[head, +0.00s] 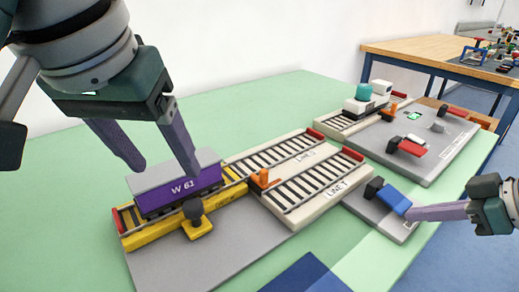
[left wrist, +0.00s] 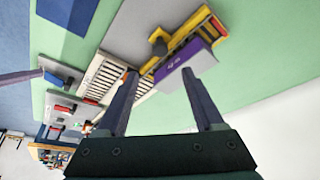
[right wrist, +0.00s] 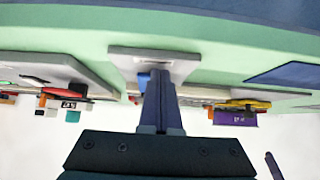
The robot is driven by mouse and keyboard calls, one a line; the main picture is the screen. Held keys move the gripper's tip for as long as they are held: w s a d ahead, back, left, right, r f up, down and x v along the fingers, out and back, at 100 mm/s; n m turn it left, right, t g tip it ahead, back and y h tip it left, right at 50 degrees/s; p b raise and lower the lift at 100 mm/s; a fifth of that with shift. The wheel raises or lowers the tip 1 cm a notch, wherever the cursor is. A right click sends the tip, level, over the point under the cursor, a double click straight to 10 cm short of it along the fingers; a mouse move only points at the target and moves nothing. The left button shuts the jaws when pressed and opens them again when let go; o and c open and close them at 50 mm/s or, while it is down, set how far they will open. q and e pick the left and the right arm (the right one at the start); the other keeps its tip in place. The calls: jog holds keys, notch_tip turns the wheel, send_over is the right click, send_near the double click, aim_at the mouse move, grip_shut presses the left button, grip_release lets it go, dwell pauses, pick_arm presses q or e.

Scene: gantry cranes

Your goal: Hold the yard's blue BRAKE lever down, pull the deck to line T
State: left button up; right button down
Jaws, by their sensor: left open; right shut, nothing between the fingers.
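The blue BRAKE lever (head: 393,199) sits on a grey base at the right; it is partly hidden in the right wrist view (right wrist: 143,82). My right gripper (head: 411,213) is shut and empty, its tips at the lever's near right end; I cannot tell whether they touch. The yellow deck (head: 158,232) carries a purple wagon marked W 61 (head: 181,199) and has a dark knob (head: 194,207) on its near side. LINE T (head: 325,200) is the nearer track to its right. My left gripper (head: 165,168) is open above and behind the wagon, which also shows in the left wrist view (left wrist: 185,66).
A farther track (head: 290,150) runs beside LINE T, with an orange piece (head: 262,179) at their left ends. Another grey panel with a red lever (head: 411,147) and a teal-topped vehicle (head: 366,98) stand behind right. A blue patch (head: 305,275) lies at the front. Green table is clear at left.

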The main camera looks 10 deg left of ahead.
aim_at(193, 205)
pick_arm(q)
jog(key=shift+f, duration=0.1)
jog(key=x, duration=1.1)
jog(key=shift+w+f, duration=0.25)
jog(key=shift+f, duration=0.1)
grip_shut()
dwell(1.0)
